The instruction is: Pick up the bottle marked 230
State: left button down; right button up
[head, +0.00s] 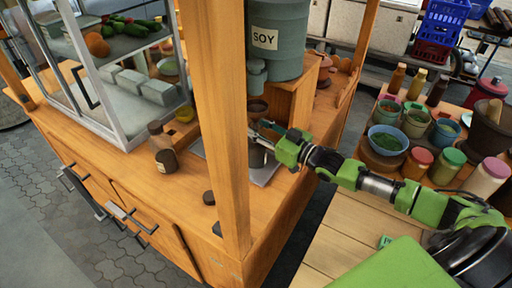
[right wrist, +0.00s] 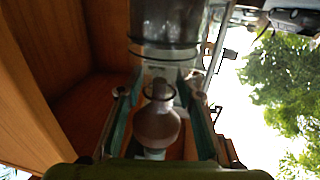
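My right gripper (head: 258,132) reaches in from the right over the wooden counter, behind the front post and below the soy dispenser. Its fingers (right wrist: 162,105) are apart in the right wrist view. A rounded pinkish-brown vessel (right wrist: 157,127) with a dark-rimmed narrow neck shows between them, with gaps at both sides. I cannot tell its depth or read a mark on it. In the head view, a dark brown bottle (head: 165,159) with a pale label stands on the counter left of the gripper; the label is too small to read. My left gripper is out of view.
The wooden post (head: 222,130) rises close left of my right gripper. The grey dispenser marked SOY (head: 279,42) stands above and behind it. A glass case (head: 121,143) stands at the left. Jars and bowls crowd the right table (head: 440,190).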

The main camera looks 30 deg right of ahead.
grip_shut()
